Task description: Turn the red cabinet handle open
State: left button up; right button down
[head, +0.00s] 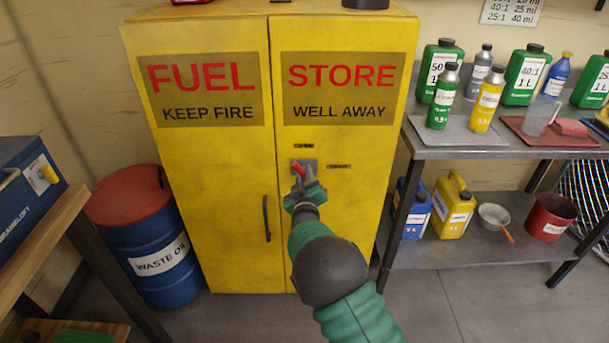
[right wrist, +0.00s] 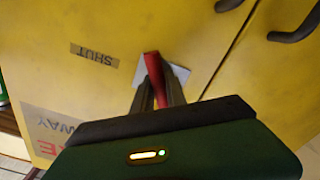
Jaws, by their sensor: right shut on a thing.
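The yellow fuel cabinet (head: 228,185) stands ahead with both doors closed. Its red handle (head: 298,170) sits on a grey plate on the right door, close to the seam. In the right wrist view the red handle (right wrist: 153,68) shows on its pale plate (right wrist: 178,78), between my fingers. My right gripper (head: 302,186) is shut on the red handle; the fingers hide part of it. A label reading SHUT (right wrist: 95,55) is beside the plate. Two small labels near the handle in the head view are too small to read. My left gripper is not in view.
A blue waste oil drum (head: 152,262) with a red lid stands left of the cabinet. A grey shelf (head: 430,150) with bottles and cans is at the right. A wooden bench (head: 50,235) is at the left. The floor before the cabinet is clear.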

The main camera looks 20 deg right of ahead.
jog(key=shift+m, duration=0.4)
jog(key=m+b, duration=0.1)
jog(key=m, duration=0.2)
jog(key=shift+m, duration=0.3)
jog(key=m+b, duration=0.1)
jog(key=m, duration=0.2)
jog(key=shift+m+b, duration=0.3)
jog(key=shift+b, duration=0.05)
jog(key=m+b, duration=0.1)
jog(key=m, duration=0.2)
jog(key=shift+f+m+b, duration=0.1)
jog(key=shift+m+b, duration=0.2)
jog(key=shift+b, duration=0.05)
jog(key=m+b, duration=0.2)
jog(key=m, duration=0.1)
jog(key=c, duration=1.8)
grip_release()
jog(key=shift+a+m+b, duration=0.2)
jog(key=shift+m+b, duration=0.55)
jog(key=shift+m, duration=1.05)
jog(key=shift+o, duration=0.3)
jog(key=o, duration=1.1)
